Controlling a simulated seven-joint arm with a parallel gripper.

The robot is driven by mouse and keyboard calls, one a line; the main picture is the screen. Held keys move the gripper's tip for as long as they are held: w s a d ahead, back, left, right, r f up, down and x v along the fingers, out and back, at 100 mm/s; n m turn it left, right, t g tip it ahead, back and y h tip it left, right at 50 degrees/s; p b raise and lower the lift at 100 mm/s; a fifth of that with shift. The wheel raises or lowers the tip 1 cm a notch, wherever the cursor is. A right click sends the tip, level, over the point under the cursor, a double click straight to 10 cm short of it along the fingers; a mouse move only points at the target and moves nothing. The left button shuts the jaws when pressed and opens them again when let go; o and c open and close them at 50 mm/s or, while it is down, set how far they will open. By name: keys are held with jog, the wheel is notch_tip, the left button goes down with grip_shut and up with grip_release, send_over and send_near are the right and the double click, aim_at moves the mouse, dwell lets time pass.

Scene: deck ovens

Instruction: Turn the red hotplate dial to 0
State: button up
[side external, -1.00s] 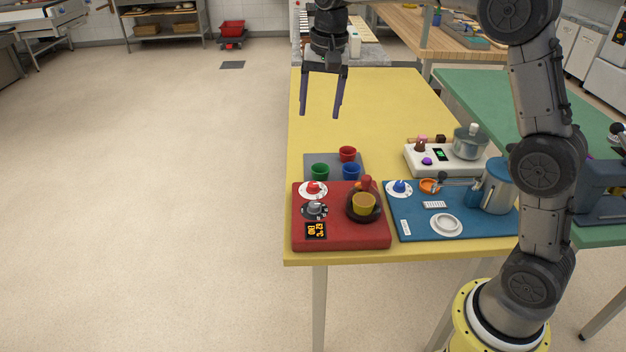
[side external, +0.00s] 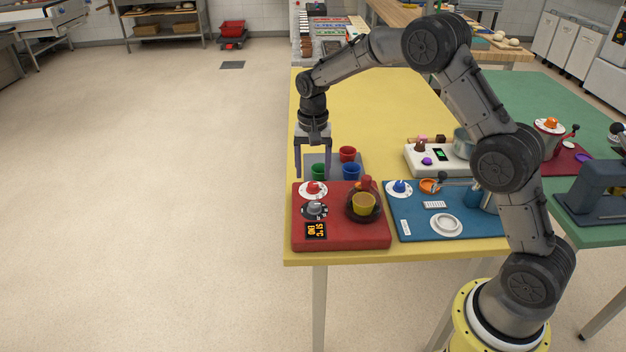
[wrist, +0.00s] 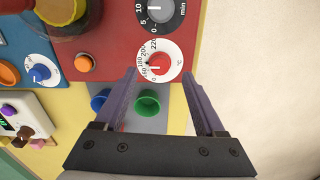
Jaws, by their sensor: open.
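The red hotplate (side external: 340,235) sits at the front left corner of the yellow table. Its red dial (side external: 314,187) stands on a white disc at the hotplate's far left. In the wrist view the red dial (wrist: 159,65) is on a °C scale; its white mark points left, towards the numbers around 150, but the exact setting is too small to tell. My gripper (side external: 312,173) points down, open and empty, just above and behind the dial. In the wrist view the fingertips (wrist: 160,78) are on either side of the dial, apart from it.
A grey minutes dial (side external: 314,209) and a display (side external: 316,231) lie in front of the red dial. Green (side external: 319,171), blue (side external: 351,171) and red (side external: 347,154) cups stand close behind. A blue appliance (side external: 415,228) is to the right.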

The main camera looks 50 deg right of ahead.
aim_at(313, 184)
jog(key=shift+f, duration=1.85)
grip_shut()
